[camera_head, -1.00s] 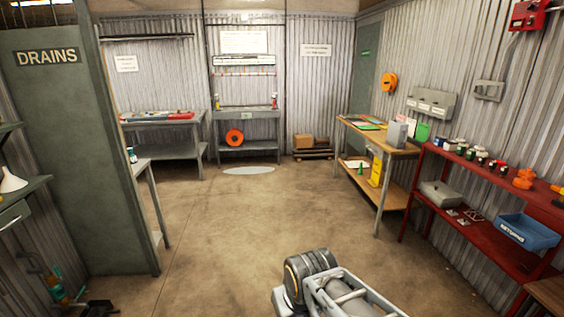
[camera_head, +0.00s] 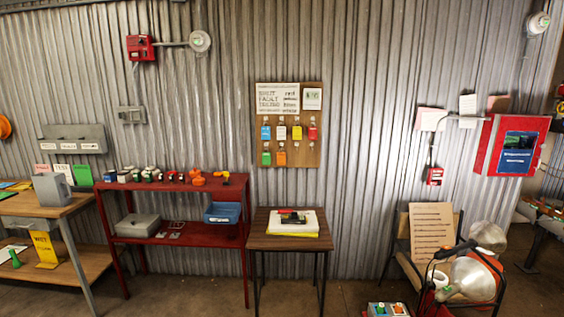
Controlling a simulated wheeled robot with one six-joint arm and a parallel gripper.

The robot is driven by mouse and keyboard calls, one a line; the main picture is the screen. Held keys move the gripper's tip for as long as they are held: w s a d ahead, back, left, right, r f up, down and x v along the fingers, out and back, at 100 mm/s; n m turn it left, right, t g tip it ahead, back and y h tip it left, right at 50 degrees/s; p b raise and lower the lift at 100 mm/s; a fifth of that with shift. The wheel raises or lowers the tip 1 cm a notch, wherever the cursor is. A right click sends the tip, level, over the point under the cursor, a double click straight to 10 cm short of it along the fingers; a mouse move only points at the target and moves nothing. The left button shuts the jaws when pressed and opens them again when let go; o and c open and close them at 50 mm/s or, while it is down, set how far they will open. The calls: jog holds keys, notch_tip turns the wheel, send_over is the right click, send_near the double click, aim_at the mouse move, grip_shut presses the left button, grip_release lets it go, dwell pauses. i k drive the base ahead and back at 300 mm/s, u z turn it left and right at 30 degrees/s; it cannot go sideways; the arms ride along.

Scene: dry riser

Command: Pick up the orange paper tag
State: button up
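A small orange tag (camera_head: 281,157) hangs in the lower row of a brown pegboard (camera_head: 312,155) on the corrugated wall. A green tag (camera_head: 266,157) hangs just left of it. Above them is a row with a blue tag (camera_head: 266,132), a yellow tag (camera_head: 281,131), a white tag (camera_head: 297,131) and a red tag (camera_head: 313,131). The orange tag is unobstructed, but too small to tell its material or any writing. My gripper is not in view.
A dark wooden table (camera_head: 258,242) stands below the board with a white and yellow stack on it. A red shelf (camera_head: 190,242) is to its left. Some floor shows between table and chair.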

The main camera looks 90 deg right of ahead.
aim_at(281, 156)
jog(key=z, duration=2.9)
jog(key=i, duration=2.45)
jog(key=u, duration=0.2)
